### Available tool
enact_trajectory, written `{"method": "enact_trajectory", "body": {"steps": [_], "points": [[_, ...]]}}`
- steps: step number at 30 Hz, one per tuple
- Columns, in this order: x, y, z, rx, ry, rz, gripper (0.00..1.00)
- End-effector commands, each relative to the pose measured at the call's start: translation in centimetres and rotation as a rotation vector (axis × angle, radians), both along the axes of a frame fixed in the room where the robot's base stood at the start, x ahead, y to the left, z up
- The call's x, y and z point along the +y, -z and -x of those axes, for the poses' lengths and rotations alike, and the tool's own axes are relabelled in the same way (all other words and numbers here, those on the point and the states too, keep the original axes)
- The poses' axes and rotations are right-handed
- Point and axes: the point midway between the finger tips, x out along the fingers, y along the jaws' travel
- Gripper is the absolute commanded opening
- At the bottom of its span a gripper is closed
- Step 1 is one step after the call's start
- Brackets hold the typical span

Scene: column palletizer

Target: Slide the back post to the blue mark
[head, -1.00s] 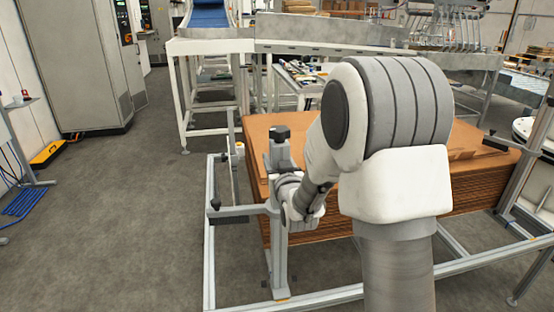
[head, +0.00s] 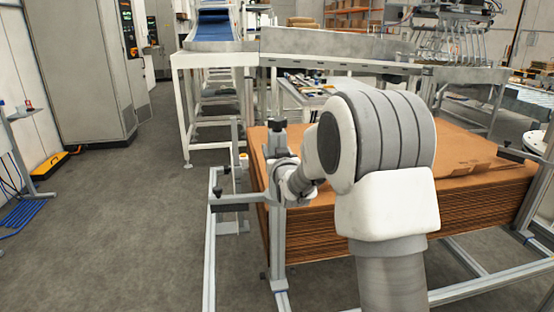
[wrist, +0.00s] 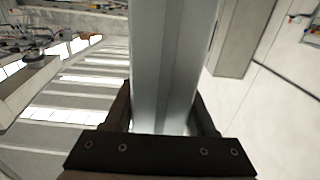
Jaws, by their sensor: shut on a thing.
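The back post (head: 278,240) is a grey metal upright with a black knob on top. It stands at the near left corner of the cardboard stack, and its side arm (head: 236,207) reaches left. My gripper (head: 282,180) is shut on the post's upper part. In the wrist view the post (wrist: 165,60) runs between the two dark fingers (wrist: 162,118). A small bluish patch (head: 280,291) shows by the post's foot; I cannot tell if it is the blue mark. My wrist hides part of the post.
The brown cardboard stack (head: 400,222) fills the space just behind and right of the post. A metal frame rail (head: 209,260) runs along the left. A conveyor (head: 213,30) stands behind.

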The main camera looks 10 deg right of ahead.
Motion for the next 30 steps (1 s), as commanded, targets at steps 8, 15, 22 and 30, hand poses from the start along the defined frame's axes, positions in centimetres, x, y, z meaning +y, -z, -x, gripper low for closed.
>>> {"method": "enact_trajectory", "body": {"steps": [8, 15, 22, 30], "points": [[0.02, -0.15, -0.41, -0.002, 0.0, 0.0, 0.0], [0.02, -0.22, -0.42, -0.004, 0.0, 0.0, 0.74], [0.01, -0.07, -0.35, -0.001, 0.0, 0.0, 0.86], [0.0, -0.08, 0.43, 0.001, 0.0, 0.0, 0.86]]}}
